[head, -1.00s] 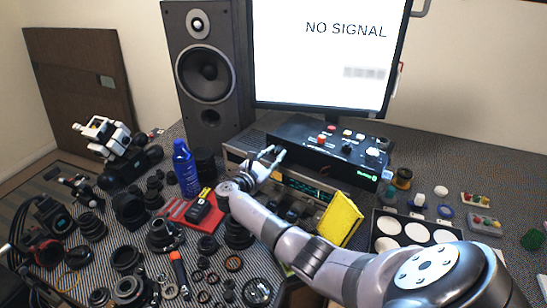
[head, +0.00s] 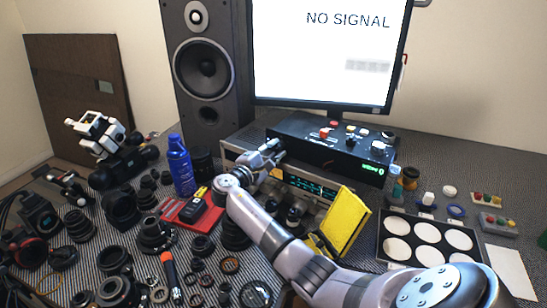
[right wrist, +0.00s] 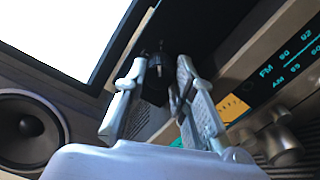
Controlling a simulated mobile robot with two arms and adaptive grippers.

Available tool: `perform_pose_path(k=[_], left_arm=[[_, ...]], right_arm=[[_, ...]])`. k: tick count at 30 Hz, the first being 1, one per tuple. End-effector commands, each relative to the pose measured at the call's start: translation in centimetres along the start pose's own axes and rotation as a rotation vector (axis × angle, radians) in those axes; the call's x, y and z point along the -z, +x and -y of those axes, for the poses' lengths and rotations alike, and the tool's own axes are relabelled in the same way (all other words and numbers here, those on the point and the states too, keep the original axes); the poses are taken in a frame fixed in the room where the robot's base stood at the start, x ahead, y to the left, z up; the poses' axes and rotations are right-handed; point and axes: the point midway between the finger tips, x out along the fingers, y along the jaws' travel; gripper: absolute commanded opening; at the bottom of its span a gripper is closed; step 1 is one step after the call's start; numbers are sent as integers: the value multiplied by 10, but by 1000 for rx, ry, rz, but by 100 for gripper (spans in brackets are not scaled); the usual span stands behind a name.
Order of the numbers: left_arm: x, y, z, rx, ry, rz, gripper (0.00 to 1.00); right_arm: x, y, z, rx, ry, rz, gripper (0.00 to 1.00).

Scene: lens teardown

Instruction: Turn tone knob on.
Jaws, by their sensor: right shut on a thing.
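The silver radio receiver (head: 322,194) stands on the table with its lit FM/AM dial (head: 312,187) facing forward. The dial also shows at the right of the right wrist view (right wrist: 288,68). My left gripper is not in view.
A black control box (head: 330,143) with several coloured knobs sits on the receiver, below the monitor (head: 325,60). A yellow panel (head: 343,220) stands in front, close to my right arm. A blue bottle (head: 180,165) and many lens parts crowd the left.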

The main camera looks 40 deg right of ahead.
Motion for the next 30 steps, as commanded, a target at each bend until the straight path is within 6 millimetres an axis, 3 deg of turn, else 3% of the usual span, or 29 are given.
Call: perform_pose_path(k=[7,24,25,30], left_arm=[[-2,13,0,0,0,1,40],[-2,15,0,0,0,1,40],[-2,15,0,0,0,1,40],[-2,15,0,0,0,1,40]], right_arm=[[1,0,3,3,90,-1,0],[1,-1,2,4,119,-1,0],[1,-1,2,4,119,-1,26],[0,-1,1,3,118,-1,38]])
